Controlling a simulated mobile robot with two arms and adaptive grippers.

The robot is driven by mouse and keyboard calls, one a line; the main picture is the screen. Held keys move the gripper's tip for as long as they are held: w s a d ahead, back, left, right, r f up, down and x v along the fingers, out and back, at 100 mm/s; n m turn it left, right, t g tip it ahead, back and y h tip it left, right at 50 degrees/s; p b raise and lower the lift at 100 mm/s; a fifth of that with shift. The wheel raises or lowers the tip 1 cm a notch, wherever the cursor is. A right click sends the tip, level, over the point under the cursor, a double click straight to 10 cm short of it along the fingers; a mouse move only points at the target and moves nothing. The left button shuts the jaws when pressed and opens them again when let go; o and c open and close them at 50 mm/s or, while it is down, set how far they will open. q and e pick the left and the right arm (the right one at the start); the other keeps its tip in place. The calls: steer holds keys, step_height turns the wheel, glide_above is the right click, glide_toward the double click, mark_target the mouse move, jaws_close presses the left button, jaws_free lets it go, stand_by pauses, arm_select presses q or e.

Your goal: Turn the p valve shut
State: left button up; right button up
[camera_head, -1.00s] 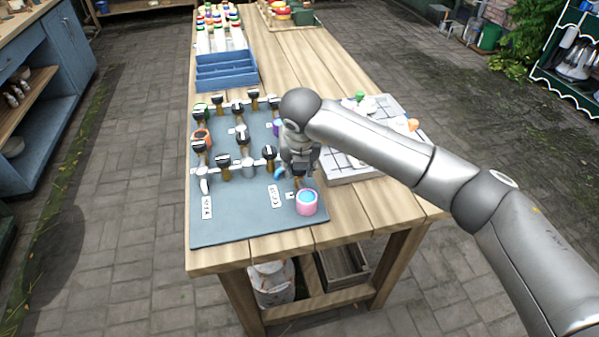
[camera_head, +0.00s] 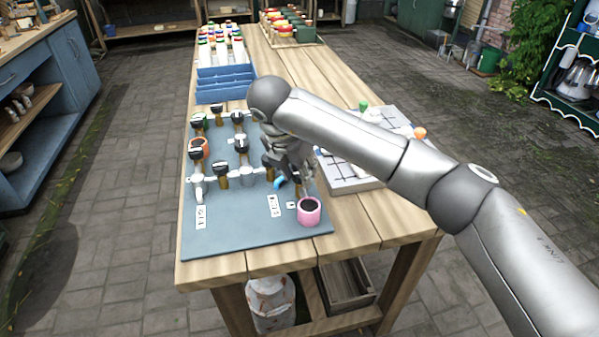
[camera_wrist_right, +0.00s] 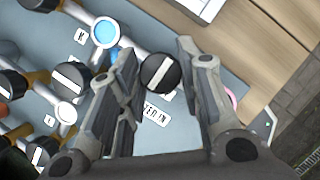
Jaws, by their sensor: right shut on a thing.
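The valve board (camera_head: 240,230) is a blue-grey panel carrying pipes and several black knobs with white stripes. My right gripper (camera_head: 290,172) is low over its right side. The knob's white stripe runs diagonally. I cannot read that valve's letter, so I cannot tell if it is the p valve. Other knobs, such as one at the left (camera_head: 195,153), stand free. My left gripper is not in view.
A pink cup (camera_head: 309,214) with a dark inside stands at the board's front right corner. A blue rack (camera_head: 224,92) stands behind the board, and a white tiled tray (camera_head: 350,186) lies to its right. A round blue window (camera_wrist_right: 105,32) sits near the held knob.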

stand_by(0.4)
steer(key=o, duration=1)
steer(key=shift+r, duration=0.1)
steer(key=v, duration=1.2)
steer(key=shift+w, duration=0.1)
